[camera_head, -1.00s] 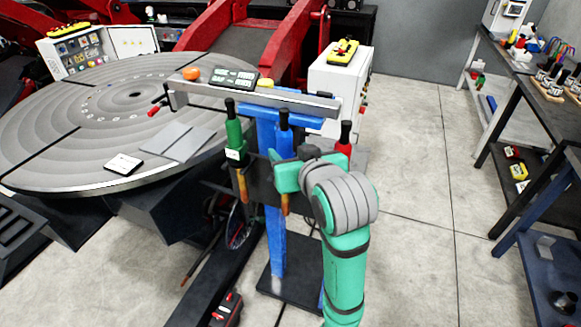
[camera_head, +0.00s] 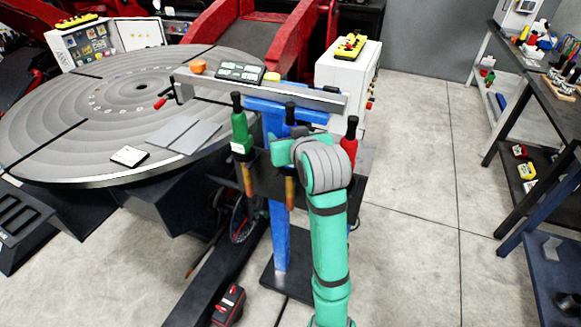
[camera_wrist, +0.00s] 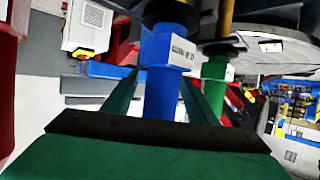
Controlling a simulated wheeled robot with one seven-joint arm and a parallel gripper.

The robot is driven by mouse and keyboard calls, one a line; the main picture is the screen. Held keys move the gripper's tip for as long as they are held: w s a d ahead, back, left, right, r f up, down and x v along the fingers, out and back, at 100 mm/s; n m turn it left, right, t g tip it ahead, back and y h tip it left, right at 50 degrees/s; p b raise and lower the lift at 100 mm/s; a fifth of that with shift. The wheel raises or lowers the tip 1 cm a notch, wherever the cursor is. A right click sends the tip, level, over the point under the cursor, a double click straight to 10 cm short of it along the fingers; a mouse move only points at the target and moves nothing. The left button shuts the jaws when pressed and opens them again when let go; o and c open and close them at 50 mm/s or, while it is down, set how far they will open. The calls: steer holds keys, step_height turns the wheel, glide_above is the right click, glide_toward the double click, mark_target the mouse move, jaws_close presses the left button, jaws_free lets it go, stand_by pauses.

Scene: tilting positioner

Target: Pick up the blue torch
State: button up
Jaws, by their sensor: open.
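The blue torch (camera_wrist: 162,85) hangs in the rack and shows in the wrist view with a white label near its dark collar. My gripper (camera_wrist: 160,88) is open, with one teal finger on each side of the torch's blue body; I cannot tell whether they touch it. In the head view my gripper (camera_head: 283,151) covers the torch's middle; its black top (camera_head: 290,112) and copper-coloured tip (camera_head: 290,190) show above and below.
The green torch (camera_head: 241,135) hangs close to the left, the red torch (camera_head: 350,140) to the right. The rack stands on a blue post (camera_head: 279,240) beside the round table (camera_head: 60,125). A white cabinet (camera_head: 336,75) stands behind. The floor (camera_head: 410,200) at right is clear.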

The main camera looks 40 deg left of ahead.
steer(key=shift+w+a+f, duration=0.1)
steer(key=shift+w+a, duration=0.05)
steer(key=shift+a, duration=0.15)
steer(key=shift+c, duration=0.3)
steer(key=c, duration=1)
steer(key=shift+c, duration=0.4)
step_height(320, 180, up, 28)
